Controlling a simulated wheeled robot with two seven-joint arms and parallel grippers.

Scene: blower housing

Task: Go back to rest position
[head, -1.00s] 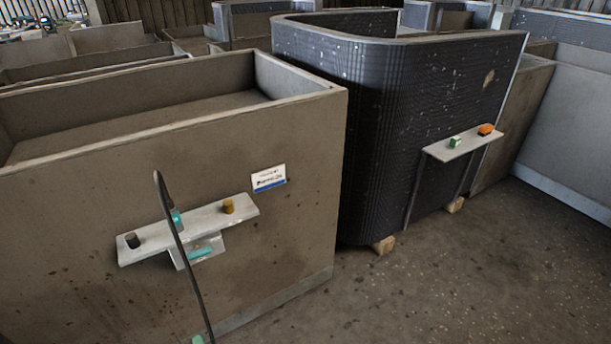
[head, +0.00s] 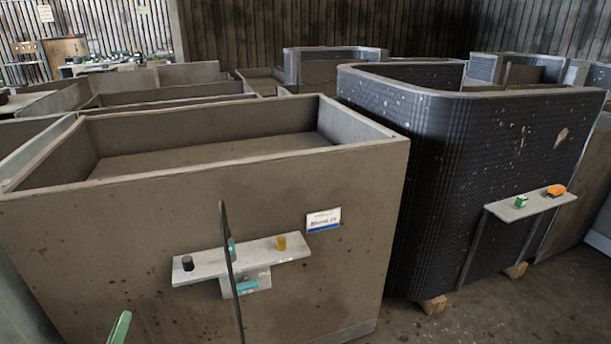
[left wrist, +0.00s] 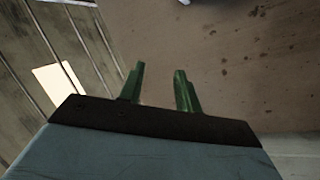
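My left gripper (left wrist: 160,69) shows in the left wrist view with its two green fingers apart and nothing between them. In the head view a green fingertip (head: 119,328) of it shows at the lower left edge, in front of the brown housing and apart from the small shelf. The brown open-topped housing (head: 130,245) fills the left and middle. Its light shelf (head: 215,260) carries a black knob (head: 187,263) and a yellow-brown knob (head: 282,242). My right gripper is not in view.
A dark ribbed curved housing (head: 440,200) stands at the right on wooden blocks (head: 433,305). Its ledge (head: 528,205) holds a green item (head: 521,201) and an orange item (head: 556,191). A thin black upright rod (head: 231,285) stands before the shelf. Bare floor (head: 490,325) shows at the lower right.

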